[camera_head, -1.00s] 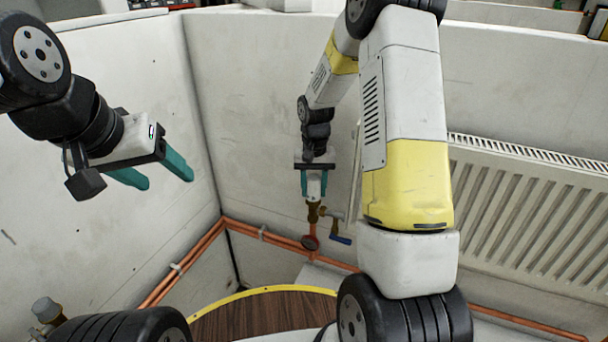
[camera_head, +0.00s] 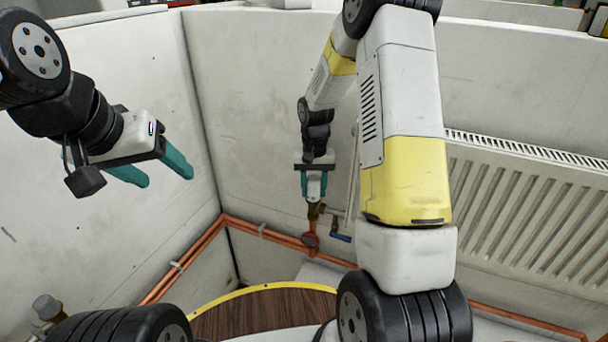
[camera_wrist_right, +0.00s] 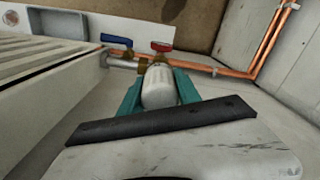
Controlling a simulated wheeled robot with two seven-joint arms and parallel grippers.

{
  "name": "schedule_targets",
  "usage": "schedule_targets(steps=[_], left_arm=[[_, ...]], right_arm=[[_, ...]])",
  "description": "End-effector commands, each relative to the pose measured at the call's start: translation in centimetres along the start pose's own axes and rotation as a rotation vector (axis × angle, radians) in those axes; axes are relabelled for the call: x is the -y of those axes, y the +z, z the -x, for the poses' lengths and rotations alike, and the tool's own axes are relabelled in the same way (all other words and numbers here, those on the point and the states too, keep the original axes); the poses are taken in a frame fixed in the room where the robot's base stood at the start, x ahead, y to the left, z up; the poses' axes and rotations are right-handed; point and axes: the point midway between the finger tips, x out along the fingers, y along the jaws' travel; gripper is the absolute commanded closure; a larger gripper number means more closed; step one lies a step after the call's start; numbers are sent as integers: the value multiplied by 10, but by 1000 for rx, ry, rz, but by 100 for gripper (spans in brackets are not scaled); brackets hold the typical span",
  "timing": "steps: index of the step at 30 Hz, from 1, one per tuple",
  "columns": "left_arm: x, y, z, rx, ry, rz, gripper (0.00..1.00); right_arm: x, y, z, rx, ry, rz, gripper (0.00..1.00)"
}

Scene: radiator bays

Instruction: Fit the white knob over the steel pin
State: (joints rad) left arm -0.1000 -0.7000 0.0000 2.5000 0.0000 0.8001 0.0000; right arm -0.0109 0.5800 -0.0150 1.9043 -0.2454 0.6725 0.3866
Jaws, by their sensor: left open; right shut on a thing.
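The white knob (camera_wrist_right: 158,88) is held between the teal fingers of my right gripper (camera_wrist_right: 159,84) in the right wrist view. The right gripper (camera_head: 314,196) also shows in the head view, directly over a brass valve (camera_head: 315,212) on a vertical copper pipe. The knob's lower end lies close to the brass valve body in the wrist view. The steel pin is hidden, so I cannot tell whether the knob is around it. My left gripper (camera_head: 163,176) is open and empty, in the air at the left, well away from the valve.
A white radiator (camera_head: 530,215) hangs at the right. Another valve with a grey cap (camera_head: 46,308) is at the lower left. Bare walls meet behind the corner pipes.

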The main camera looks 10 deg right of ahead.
Motion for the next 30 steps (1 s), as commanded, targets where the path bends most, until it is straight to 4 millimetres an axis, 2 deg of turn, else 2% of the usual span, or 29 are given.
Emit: schedule_targets(steps=[10, 11, 14, 15, 21, 25, 30], left_arm=[[0, 0, 0, 0, 0, 0, 38], [0, 0, 0, 0, 0, 0, 38], [0, 0, 0, 0, 0, 0, 38], [0, 0, 0, 0, 0, 0, 38], [0, 0, 0, 0, 0, 0, 38], [0, 0, 0, 0, 0, 0, 38], [0, 0, 0, 0, 0, 0, 38]], right_arm=[[0, 0, -1, -1, 0, 0, 100], [0, 0, -1, -1, 0, 0, 59], [0, 0, -1, -1, 0, 0, 39], [0, 0, -1, -1, 0, 0, 35], [0, 0, -1, 0, 0, 0, 35], [0, 0, -1, 0, 0, 0, 13], [0, 0, -1, 0, 0, 0, 13]])
